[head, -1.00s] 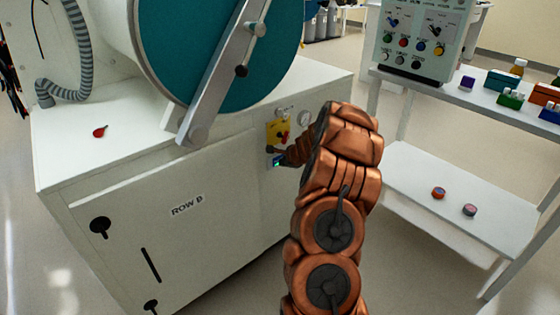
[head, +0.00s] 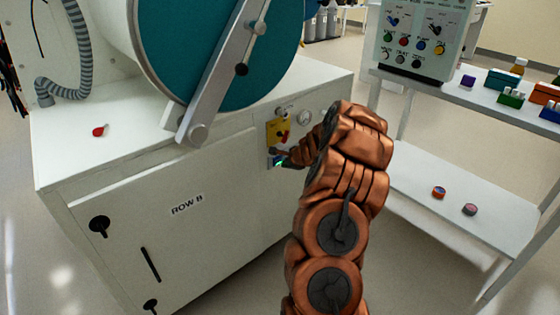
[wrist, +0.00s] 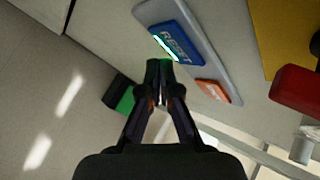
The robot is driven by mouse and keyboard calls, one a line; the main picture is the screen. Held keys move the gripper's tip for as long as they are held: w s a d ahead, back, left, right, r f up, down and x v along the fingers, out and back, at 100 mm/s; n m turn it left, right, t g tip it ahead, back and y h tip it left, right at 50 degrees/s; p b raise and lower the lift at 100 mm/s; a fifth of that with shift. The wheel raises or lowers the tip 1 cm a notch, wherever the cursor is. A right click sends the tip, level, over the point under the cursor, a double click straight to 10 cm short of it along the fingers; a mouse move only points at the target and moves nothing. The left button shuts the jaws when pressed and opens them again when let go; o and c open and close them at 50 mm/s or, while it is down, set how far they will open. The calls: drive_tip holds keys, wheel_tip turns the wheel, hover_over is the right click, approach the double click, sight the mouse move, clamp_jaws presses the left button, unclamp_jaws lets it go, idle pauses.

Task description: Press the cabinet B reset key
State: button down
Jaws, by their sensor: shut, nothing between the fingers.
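The blue key marked RESET (wrist: 178,40) sits on a grey plate (wrist: 205,38) on the cabinet front, with a lit green strip along one edge. An orange key (wrist: 213,90) is on the same plate. My gripper (wrist: 159,66) is shut and empty, its fingertips at the lower edge of the blue key in the wrist view. I cannot tell whether they touch it. In the head view, the cabinet marked ROW B (head: 165,225) shows a green glow (head: 279,162) beside my gripper, and my wrist hides part of the key plate.
A yellow plate (head: 271,133) with a red switch (head: 283,137) is just above the keys; it also shows in the wrist view (wrist: 285,25). A gauge (head: 304,117) is to its right. A black-and-green block (wrist: 122,95) is left of my fingers. A shelf table (head: 450,195) stands at right.

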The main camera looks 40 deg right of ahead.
drive_tip(key=s+b, duration=0.1)
drive_tip(key=s, duration=0.4)
idle(0.5)
drive_tip(key=shift+w+a, duration=0.1)
drive_tip(key=shift+a, duration=0.05)
idle(0.7)
